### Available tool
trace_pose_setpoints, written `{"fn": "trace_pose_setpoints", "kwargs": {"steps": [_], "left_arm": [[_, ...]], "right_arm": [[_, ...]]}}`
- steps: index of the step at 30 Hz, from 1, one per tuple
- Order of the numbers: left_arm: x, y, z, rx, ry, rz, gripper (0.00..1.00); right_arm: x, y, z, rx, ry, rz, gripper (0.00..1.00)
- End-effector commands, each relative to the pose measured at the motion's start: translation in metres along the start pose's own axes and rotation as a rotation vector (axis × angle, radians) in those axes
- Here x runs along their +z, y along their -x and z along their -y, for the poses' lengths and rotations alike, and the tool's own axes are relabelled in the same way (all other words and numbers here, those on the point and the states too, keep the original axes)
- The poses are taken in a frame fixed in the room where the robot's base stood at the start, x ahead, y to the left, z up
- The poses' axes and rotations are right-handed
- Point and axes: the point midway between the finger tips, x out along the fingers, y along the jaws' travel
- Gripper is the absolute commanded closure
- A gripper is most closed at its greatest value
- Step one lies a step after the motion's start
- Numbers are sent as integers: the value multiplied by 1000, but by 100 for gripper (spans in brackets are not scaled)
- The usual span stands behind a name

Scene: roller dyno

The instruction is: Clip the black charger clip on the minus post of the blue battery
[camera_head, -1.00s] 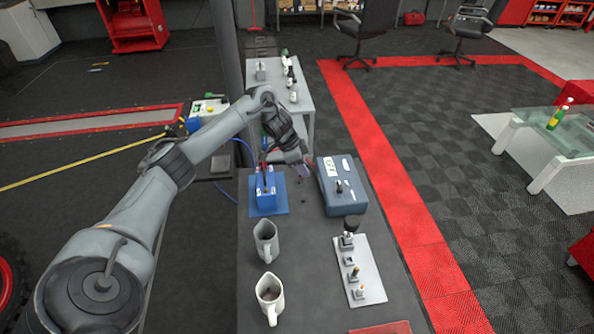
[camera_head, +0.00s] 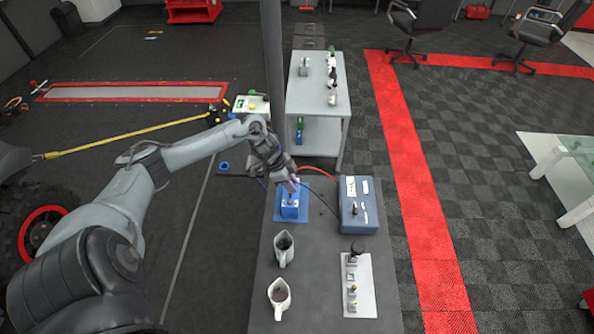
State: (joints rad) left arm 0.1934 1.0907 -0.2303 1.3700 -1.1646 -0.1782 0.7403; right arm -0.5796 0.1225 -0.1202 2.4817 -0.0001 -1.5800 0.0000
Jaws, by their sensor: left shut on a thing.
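The blue battery (camera_head: 290,212) stands on a blue mat (camera_head: 308,219) at the far left of the dark bench. My left gripper (camera_head: 291,187) is directly over the battery's top, very close to it. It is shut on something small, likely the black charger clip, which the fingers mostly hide. I cannot tell whether the clip touches a post. The posts are too small to tell apart. A red cable (camera_head: 318,171) and a dark cable (camera_head: 318,194) run between the gripper area and the blue-grey charger box (camera_head: 351,226). My right gripper is not in view.
Two pale jugs (camera_head: 283,257) (camera_head: 278,300) stand on the bench in front of the battery. A light plate with upright fittings (camera_head: 364,300) lies at the right. A grey cart (camera_head: 304,91) with small items stands behind. The bench between jugs and plate is clear.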

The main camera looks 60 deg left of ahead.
Motion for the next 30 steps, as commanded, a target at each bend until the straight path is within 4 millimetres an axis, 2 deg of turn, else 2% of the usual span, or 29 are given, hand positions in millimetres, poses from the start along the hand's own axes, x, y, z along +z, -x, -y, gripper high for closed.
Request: {"fn": "trace_pose_setpoints", "kwargs": {"steps": [2, 8, 25, 30], "left_arm": [[2, 4, -3, 1, 0, 1, 100], [8, -1, -4, -1, 0, 0, 100], [24, -42, -4, -1, -1, 0, 100], [27, -50, -4, -1, 1, -1, 100]], "right_arm": [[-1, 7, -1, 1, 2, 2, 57], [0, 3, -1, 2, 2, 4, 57], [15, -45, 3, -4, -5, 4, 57], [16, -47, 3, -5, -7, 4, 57]]}}
